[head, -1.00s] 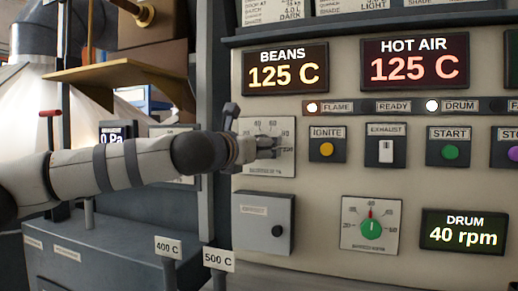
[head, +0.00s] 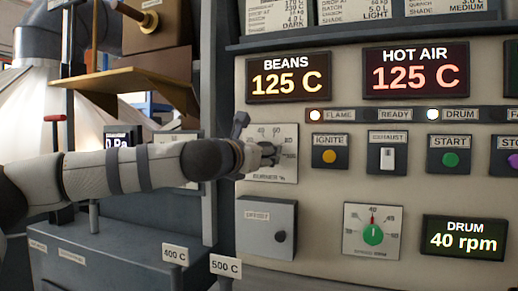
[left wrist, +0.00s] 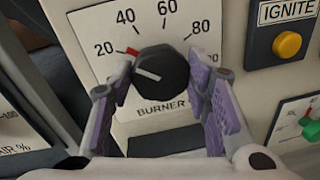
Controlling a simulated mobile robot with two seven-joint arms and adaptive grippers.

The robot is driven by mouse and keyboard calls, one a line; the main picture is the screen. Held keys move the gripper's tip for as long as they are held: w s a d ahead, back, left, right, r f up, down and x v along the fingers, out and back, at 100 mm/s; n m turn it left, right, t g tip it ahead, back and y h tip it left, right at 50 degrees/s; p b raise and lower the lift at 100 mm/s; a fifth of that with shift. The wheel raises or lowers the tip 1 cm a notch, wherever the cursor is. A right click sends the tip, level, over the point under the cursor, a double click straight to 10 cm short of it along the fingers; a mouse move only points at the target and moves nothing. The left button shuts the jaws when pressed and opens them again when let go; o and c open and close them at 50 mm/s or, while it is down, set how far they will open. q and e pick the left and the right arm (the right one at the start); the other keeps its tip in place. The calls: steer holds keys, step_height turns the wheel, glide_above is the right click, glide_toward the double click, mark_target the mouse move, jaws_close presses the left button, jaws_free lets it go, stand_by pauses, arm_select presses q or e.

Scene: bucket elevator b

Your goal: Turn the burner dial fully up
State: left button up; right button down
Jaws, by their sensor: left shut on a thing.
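The black burner dial (left wrist: 160,72) is on a white scale plate (left wrist: 118,25) marked 20, 40, 60 and 80. My right gripper is not in view.
The yellow ignite button (head: 330,156) and exhaust switch (head: 387,154) are just right of my left gripper. A grey box (head: 266,227) is below it, beside the green speed dial (head: 373,234). Displays read beans 125 C (head: 288,76) and hot air 125 C (head: 416,67).

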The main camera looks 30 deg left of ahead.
arm_select(q)
steer(key=m+y+p, duration=0.1)
steer(key=m, duration=1.3)
steer(key=m+g+y+p, duration=0.1)
steer(key=m+y, duration=0.1)
steer(key=m, duration=1.2)
steer(key=shift+d, duration=0.2)
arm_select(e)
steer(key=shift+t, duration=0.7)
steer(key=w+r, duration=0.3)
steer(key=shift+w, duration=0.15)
arm_select(q)
steer(key=o, duration=1.2)
steer(key=shift+c, duration=0.2)
steer(key=shift+f, duration=0.1)
